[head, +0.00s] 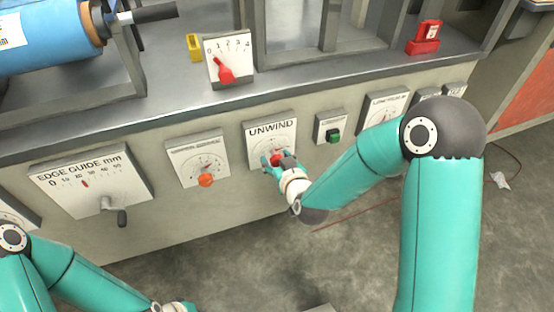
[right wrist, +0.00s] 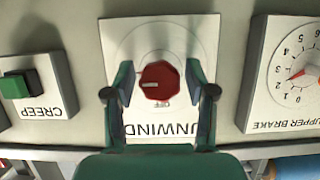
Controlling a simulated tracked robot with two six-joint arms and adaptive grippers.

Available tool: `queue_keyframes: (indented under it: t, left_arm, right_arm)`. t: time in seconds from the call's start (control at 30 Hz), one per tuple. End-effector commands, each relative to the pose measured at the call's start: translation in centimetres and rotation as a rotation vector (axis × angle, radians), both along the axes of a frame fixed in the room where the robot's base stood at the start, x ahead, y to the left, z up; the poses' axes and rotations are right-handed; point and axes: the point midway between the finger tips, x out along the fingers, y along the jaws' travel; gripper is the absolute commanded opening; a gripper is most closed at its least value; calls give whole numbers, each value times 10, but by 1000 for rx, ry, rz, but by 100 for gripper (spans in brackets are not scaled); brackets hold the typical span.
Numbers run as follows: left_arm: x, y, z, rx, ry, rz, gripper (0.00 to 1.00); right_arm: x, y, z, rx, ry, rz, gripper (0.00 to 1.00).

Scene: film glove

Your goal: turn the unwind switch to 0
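The unwind switch is a red faceted knob (right wrist: 161,82) on a white plate (head: 271,131) marked UNWIND; the plate also shows, upside down, in the right wrist view (right wrist: 118,35). The knob's pale mark points left in the right wrist view. The word OFF shows just below the knob there; no 0 can be read. My right gripper (right wrist: 162,76) is open, one finger on each side of the knob, with narrow gaps showing. In the head view the right gripper (head: 277,161) partly hides the knob. My left arm shows at the lower left, its gripper out of the frame.
An orange-knobbed dial (head: 205,180) is left of the unwind plate. A green creep button (head: 333,135) is right of it, then another dial plate (head: 386,106). The edge guide plate (head: 95,183) has a protruding crank. A red-pointer dial (head: 228,56) stands on the ledge above.

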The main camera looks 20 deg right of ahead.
Motion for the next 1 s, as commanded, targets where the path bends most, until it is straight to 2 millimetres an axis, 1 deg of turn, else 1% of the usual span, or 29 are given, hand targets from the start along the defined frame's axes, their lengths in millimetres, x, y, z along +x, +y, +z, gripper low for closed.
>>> queue_keyframes:
  t: [0.03,0.27,0.47,0.67,0.87,1.0]
  left_arm:
    - [0,0,0,0,0,0,0]
    - [0,0,0,0,0,0,0]
    - [0,0,0,0,0,0,0]
    - [0,0,-1,0,0,0,0]
    - [0,0,-3,0,0,0,0]
    - [0,0,-4,0,0,0,0]
  right_arm:
    - [0,0,0,0,0,0,42]
    - [0,0,0,0,0,0,4]
    - [0,0,0,-8,0,-1,3]
    - [0,1,0,-60,-3,0,3]
    - [0,2,0,-177,-7,0,3]
    - [0,2,-1,-293,-11,0,3]
